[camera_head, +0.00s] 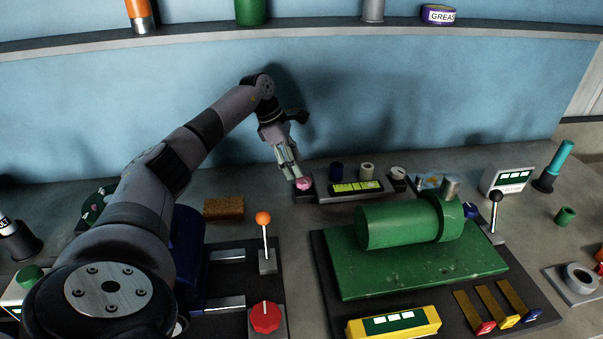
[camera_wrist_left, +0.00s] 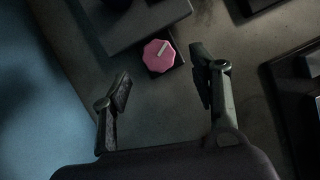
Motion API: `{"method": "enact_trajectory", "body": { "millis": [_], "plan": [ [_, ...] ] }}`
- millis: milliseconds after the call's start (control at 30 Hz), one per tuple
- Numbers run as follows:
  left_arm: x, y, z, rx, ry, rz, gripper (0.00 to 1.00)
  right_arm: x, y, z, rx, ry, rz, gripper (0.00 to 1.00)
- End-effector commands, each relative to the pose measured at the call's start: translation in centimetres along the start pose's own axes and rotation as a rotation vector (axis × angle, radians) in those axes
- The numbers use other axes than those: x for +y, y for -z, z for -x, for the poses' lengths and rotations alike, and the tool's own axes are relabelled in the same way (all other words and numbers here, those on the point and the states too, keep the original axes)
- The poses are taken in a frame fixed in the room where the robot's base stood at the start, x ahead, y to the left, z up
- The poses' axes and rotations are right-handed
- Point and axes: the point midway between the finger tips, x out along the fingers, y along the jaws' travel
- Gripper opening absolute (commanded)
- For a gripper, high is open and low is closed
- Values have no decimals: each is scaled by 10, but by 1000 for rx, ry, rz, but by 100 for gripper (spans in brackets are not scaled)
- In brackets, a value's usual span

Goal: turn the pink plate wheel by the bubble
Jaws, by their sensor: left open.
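The pink plate wheel (camera_head: 304,184) sits at the left end of a dark base against the back of the bench, beside the yellow-green bubble level (camera_head: 356,187). In the left wrist view the wheel (camera_wrist_left: 159,55) is octagonal with a pale pointer mark, on a small dark block. My left gripper (camera_head: 291,171) reaches down from the upper left, just by the wheel, and partly overlaps it in the head view. In the left wrist view its two fingers (camera_wrist_left: 163,90) are apart and empty, with the wheel ahead of and between them. My right gripper is not in view.
A blue, a beige and a white knob stand behind the bubble level. A brown sponge-like block (camera_head: 224,208), an orange-topped lever (camera_head: 264,232) and a red knob (camera_head: 265,318) lie nearer. A green motor (camera_head: 402,225) on a green plate fills the right front. The blue wall rises behind.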

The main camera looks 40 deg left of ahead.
Motion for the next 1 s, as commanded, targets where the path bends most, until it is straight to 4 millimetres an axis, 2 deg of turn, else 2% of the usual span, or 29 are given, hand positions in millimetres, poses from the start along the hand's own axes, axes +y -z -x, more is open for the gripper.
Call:
{"method": "enact_trajectory", "body": {
  "millis": [100, 333, 700, 1000],
  "plan": [
    [-1, 0, -22, 1, 3, 1, 55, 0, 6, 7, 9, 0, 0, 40],
    [0, -1, -48, -1, 1, 0, 55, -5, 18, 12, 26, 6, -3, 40],
    [0, 0, -53, 0, 0, 0, 55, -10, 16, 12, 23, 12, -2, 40],
    [0, 0, -53, 0, -1, 0, 35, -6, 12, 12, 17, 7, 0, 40]
  ]
}}
